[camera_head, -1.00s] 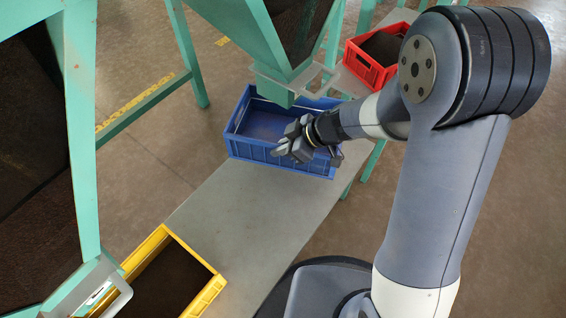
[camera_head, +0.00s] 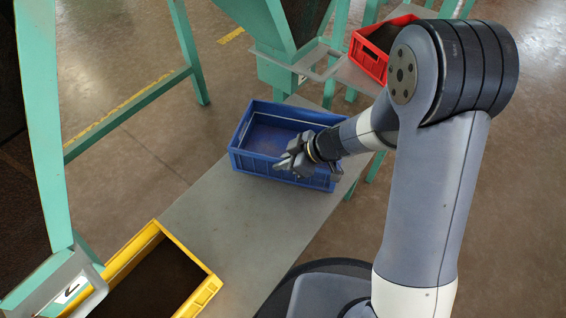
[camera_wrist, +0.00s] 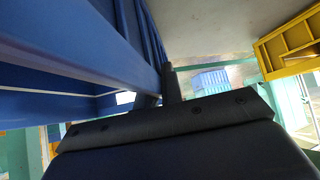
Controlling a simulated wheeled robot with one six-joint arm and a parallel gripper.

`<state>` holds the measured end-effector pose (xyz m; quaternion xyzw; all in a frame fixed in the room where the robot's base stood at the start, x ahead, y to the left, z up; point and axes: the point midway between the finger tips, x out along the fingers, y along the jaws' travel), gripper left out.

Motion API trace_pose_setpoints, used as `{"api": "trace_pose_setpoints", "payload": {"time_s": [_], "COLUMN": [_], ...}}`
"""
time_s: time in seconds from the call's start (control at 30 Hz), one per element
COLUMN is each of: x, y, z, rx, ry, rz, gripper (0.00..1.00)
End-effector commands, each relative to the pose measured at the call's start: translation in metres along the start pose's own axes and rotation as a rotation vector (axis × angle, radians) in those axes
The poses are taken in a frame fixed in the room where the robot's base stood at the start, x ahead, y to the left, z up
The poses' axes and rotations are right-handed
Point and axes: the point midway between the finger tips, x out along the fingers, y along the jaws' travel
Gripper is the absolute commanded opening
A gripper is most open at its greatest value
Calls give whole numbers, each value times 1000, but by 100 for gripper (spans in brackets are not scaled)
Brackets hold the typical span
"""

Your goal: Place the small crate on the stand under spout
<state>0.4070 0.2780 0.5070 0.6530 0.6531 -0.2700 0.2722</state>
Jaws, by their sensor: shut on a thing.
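The blue crate (camera_head: 252,166) is at the far part of the grey bench (camera_head: 235,215) in the head view, with its inside open to view and looking empty. My gripper (camera_head: 290,163) is shut on the crate's near wall, towards its right side. In the wrist view the crate (camera_wrist: 80,45) fills the upper left, and my fingers (camera_wrist: 162,92) are at its edge. I cannot tell whether the crate rests on the bench or is slightly raised.
A yellow crate (camera_head: 207,298) with dark contents stands at the near end of the bench, beside a nearer green frame (camera_head: 45,150). A red crate (camera_head: 372,62) with dark contents stands farther back. The bench between the yellow and blue crates is clear.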

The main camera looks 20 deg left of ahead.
Motion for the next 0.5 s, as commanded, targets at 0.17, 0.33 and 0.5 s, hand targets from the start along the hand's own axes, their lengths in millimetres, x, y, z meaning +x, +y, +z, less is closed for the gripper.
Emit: {"api": "trace_pose_setpoints", "payload": {"time_s": [0.17,0.33,0.5], "x": [1,2,2], "y": [0,0,0], "z": [0,2,2], "rx": [-1,-1,-1], "ry": [1,0,0], "rz": [1,0,0], "gripper": [0,17,29]}}
